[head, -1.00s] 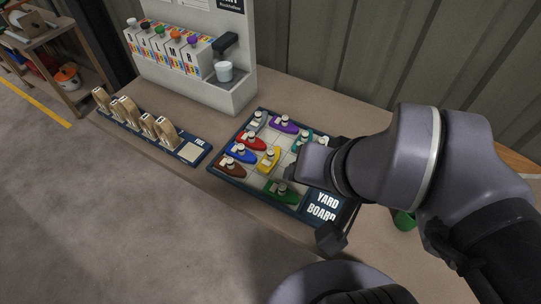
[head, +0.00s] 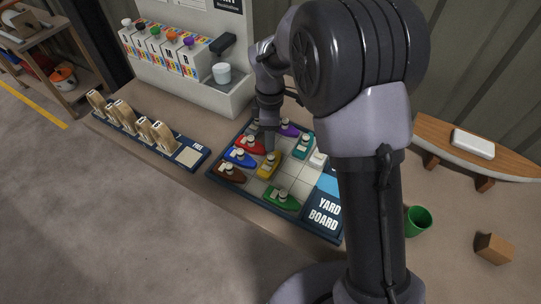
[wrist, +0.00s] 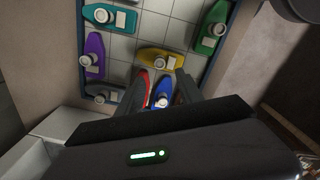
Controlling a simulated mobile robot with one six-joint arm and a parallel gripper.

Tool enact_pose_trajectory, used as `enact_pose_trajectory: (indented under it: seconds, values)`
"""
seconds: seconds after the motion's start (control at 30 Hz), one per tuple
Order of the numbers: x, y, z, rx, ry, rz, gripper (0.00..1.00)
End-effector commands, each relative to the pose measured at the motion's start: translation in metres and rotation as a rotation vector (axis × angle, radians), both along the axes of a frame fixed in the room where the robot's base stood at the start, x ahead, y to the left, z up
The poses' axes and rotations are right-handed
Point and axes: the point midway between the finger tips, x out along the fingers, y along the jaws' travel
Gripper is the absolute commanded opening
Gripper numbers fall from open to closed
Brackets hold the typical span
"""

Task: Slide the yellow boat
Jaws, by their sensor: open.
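The yellow boat (head: 267,167) sits on the yard board (head: 325,215), right of the blue boat (head: 240,156) and below the red boat (head: 249,144). My gripper (head: 268,146) is over the upper left part of the board, beyond the yellow boat. In the wrist view my gripper (wrist: 158,84) is open, with the red boat (wrist: 143,80) and blue boat (wrist: 163,92) partly visible between the fingers. I cannot tell whether a finger touches any boat.
A green boat (head: 282,197), teal boat (head: 303,146), purple boat (head: 290,130), brown boat (head: 229,172) and grey boat (wrist: 103,92) share the board. Bare cells (head: 289,174) lie right of the yellow boat. A dispenser (head: 229,98) stands behind; a green cup (head: 418,220) is at right.

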Motion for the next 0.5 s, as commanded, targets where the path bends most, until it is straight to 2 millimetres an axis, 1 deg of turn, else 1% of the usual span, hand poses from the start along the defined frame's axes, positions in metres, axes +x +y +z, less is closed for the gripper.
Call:
enact_pose_trajectory:
  seconds: [0.03, 0.1, 0.2, 0.33, 0.4, 0.5]
  values:
    - [-0.001, 0.000, -0.021, 0.000, 0.002, -0.001, 0.43]
    - [-0.001, 0.000, -0.042, -0.001, 0.002, -0.002, 0.43]
    - [-0.001, 0.000, -0.068, 0.000, 0.003, -0.002, 0.43]
    - [0.000, 0.000, -0.090, 0.000, 0.001, -0.003, 0.43]
    - [0.000, 0.000, -0.097, 0.001, 0.000, -0.003, 0.43]
    - [0.000, 0.000, -0.100, 0.001, -0.001, -0.003, 0.43]
